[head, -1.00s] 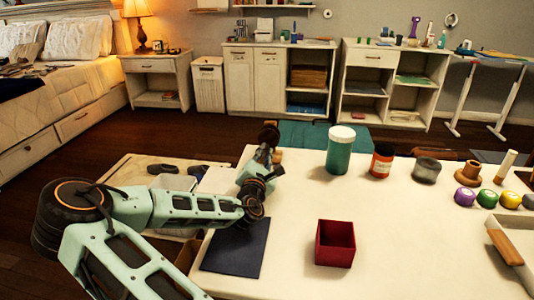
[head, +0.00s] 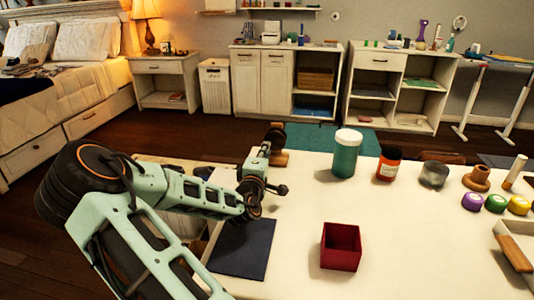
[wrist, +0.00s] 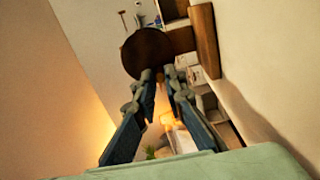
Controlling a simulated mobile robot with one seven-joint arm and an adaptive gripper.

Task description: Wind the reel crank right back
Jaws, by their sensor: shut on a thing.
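The reel (head: 274,134) is a dark round piece on a wooden stand (head: 279,158), at the far left end of the white table. In the wrist view the reel's brown disc (wrist: 147,53) lies just beyond my fingertips, and its wooden stand (wrist: 205,40) shows to the right. My gripper (head: 266,148) is right at the reel, on its near side. In the wrist view the two fingers (wrist: 160,76) close in at the disc's lower edge. They are shut on the crank, which is mostly hidden between the fingertips.
On the white table (head: 400,230) stand a green jar (head: 345,153), an orange jar (head: 389,163), a grey jar (head: 433,174) and a red open box (head: 341,246). A dark mat (head: 242,249) lies below my forearm. The table's middle is clear.

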